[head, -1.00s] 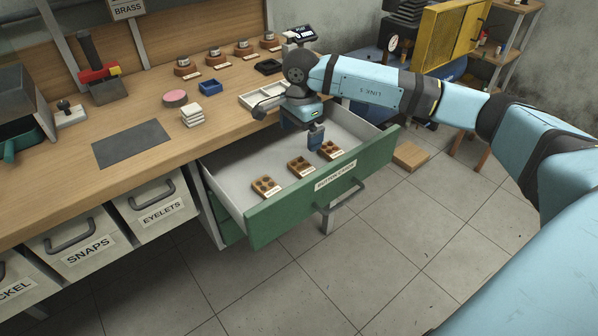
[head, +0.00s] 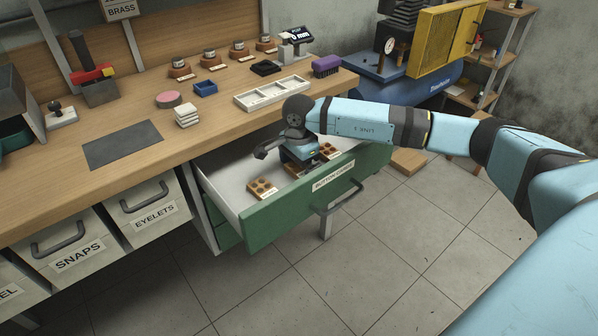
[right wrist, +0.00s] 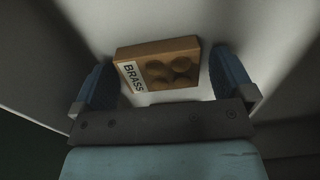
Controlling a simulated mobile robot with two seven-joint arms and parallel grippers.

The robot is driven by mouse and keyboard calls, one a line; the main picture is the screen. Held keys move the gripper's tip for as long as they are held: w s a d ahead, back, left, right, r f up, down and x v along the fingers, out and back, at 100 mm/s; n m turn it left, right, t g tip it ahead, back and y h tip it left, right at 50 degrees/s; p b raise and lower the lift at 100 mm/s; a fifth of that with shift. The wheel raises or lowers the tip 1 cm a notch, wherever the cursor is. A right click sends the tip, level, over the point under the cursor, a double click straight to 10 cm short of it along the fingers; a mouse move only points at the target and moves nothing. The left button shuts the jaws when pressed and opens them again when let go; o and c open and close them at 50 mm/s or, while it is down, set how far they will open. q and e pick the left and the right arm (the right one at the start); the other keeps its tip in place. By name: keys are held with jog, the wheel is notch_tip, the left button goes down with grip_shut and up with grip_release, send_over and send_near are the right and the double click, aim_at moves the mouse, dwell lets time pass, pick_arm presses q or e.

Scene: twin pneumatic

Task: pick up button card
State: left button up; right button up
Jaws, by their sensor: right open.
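The open green drawer (head: 300,205), labelled for button cards, holds brown button cards in a row. One card (head: 262,188) lies at the left, clear of my arm. A second card (head: 294,171) is partly hidden under my right gripper (head: 301,163), and a third (head: 327,152) shows just right of it. In the right wrist view, a card labelled BRASS (right wrist: 170,66) lies on the pale drawer floor between the two blue fingers, with a gap on each side. My right gripper is open and holds nothing. My left gripper is out of view.
The wooden bench above the drawer bears a white sectioned tray (head: 272,93), a purple brush (head: 326,66), a blue tray (head: 205,88) and white stacked pieces (head: 187,115). The drawer's front and side walls rise around the cards.

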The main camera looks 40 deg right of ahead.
jog(key=c, duration=0.9)
jog(key=shift+r, duration=0.15)
